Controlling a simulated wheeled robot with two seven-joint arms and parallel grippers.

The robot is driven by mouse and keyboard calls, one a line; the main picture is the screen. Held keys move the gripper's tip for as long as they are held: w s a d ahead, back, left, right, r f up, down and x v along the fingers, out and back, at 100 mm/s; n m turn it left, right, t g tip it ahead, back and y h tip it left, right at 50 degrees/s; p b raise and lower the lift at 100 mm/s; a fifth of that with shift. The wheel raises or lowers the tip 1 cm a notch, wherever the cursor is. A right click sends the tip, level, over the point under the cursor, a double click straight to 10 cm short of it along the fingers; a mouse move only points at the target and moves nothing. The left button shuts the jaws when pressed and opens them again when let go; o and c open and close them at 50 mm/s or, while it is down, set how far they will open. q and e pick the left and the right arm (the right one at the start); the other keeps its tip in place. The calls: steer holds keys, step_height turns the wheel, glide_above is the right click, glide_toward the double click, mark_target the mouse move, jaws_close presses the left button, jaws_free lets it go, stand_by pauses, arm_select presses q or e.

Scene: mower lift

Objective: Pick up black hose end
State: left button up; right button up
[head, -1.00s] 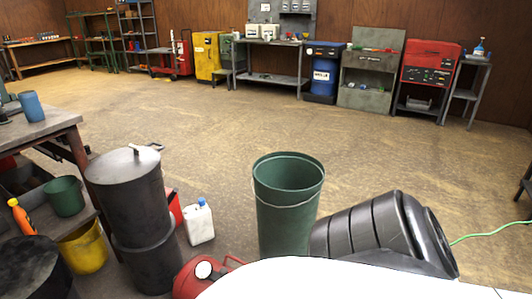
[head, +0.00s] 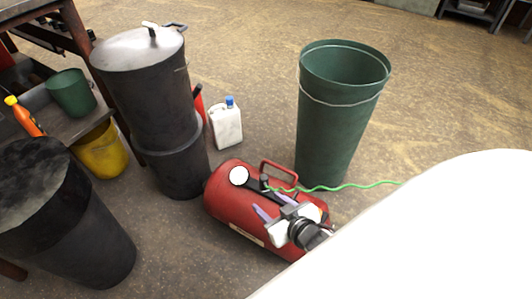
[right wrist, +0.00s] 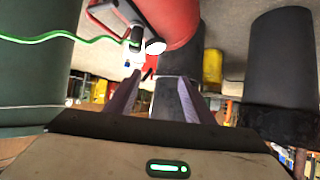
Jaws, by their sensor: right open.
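The black hose end (head: 265,183) sits at the top of the red air tank (head: 228,192), beside its round white gauge (head: 239,175). The green hose (head: 345,186) runs from it to the right. My right gripper (head: 268,205) is open over the tank, its purple fingers pointing toward the hose end, apart from it as far as I can tell. In the right wrist view the black hose end (right wrist: 135,38) shows above the open fingers (right wrist: 158,84), with nothing held between them. My left gripper is out of view.
A green bin (head: 335,120) stands behind the tank. A white jug (head: 226,125) and stacked dark drums (head: 150,110) stand to the left. Another dark drum (head: 70,230) is at the lower left, near a yellow bucket (head: 100,150). Open floor lies at the upper right.

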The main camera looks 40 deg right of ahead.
arm_select(q)
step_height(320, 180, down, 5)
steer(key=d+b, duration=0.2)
steer(key=b, duration=0.4)
arm_select(e)
steer(key=m+t+h, duration=0.1)
steer(key=m+h, duration=0.1)
glide_toward(266, 182)
steer(key=w, duration=0.2)
steer(key=shift+t, duration=0.3)
steer(key=b+x, duration=0.2)
steer(key=x, duration=0.2)
steer(key=shift+d, duration=0.2)
steer(key=shift+w, duration=0.3)
steer(key=w+f+b, duration=0.1)
steer(key=w, duration=0.1)
steer(key=w+d+f+b, duration=0.1)
steer(key=f+b, duration=0.1)
steer(key=shift+w+f, duration=0.2)
steer(key=shift+w, duration=0.15)
steer(key=shift+w+d+b, duration=0.15)
steer(key=shift+w+b, duration=0.15)
steer(key=shift+b, duration=0.05)
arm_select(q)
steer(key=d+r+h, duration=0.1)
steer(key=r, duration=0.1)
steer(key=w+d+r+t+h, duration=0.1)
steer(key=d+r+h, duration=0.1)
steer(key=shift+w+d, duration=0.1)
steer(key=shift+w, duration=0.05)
